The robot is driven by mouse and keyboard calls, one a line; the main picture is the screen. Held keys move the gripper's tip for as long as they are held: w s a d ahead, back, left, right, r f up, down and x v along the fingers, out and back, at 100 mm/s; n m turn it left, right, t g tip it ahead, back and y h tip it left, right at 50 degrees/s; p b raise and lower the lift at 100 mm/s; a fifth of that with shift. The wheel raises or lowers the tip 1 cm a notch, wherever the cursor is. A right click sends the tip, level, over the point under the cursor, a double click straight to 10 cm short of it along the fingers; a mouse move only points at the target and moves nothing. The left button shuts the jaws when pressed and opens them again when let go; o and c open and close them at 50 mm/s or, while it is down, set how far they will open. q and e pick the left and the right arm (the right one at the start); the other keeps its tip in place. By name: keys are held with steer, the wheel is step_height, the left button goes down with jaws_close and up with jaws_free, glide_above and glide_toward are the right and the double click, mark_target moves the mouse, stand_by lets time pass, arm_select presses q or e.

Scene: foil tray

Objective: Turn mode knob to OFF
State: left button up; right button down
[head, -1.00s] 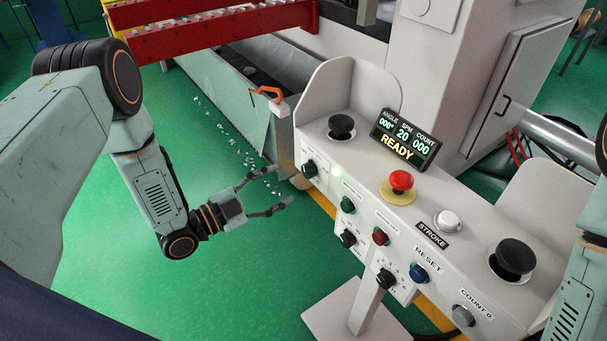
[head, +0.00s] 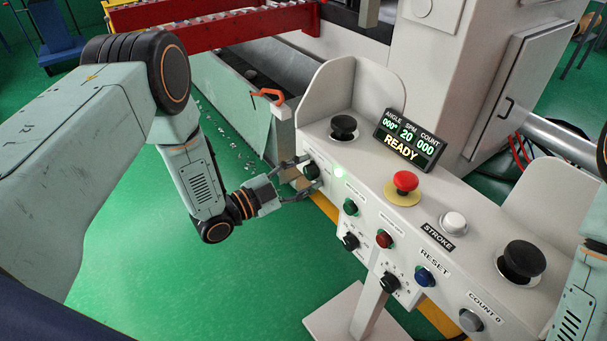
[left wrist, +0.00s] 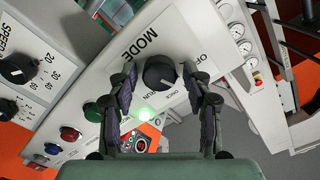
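The mode knob (left wrist: 159,73) is a black round knob on the white control panel, under the label MODE in the left wrist view. In the head view the knob (head: 311,171) sits at the panel's left end, on its front face. My left gripper (head: 303,178) is open at this knob. In the left wrist view the two dark fingers of the gripper (left wrist: 159,82) stand apart on either side of the knob, with gaps showing. My right gripper is out of view.
The console (head: 345,115) carries a red mushroom button (head: 405,181), black palm buttons and several coloured buttons and lower knobs (head: 389,282). The display (head: 408,139) reads READY. A green light (left wrist: 145,113) glows beside the mode knob. Open green floor lies left of the console.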

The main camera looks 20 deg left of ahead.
arm_select(q)
steer(key=c, duration=0.9)
steer(key=shift+n, duration=0.4)
steer(key=n, duration=0.3)
steer(key=shift+n, duration=2.1)
steer(key=o, duration=1.2)
steer(key=shift+c, duration=0.2)
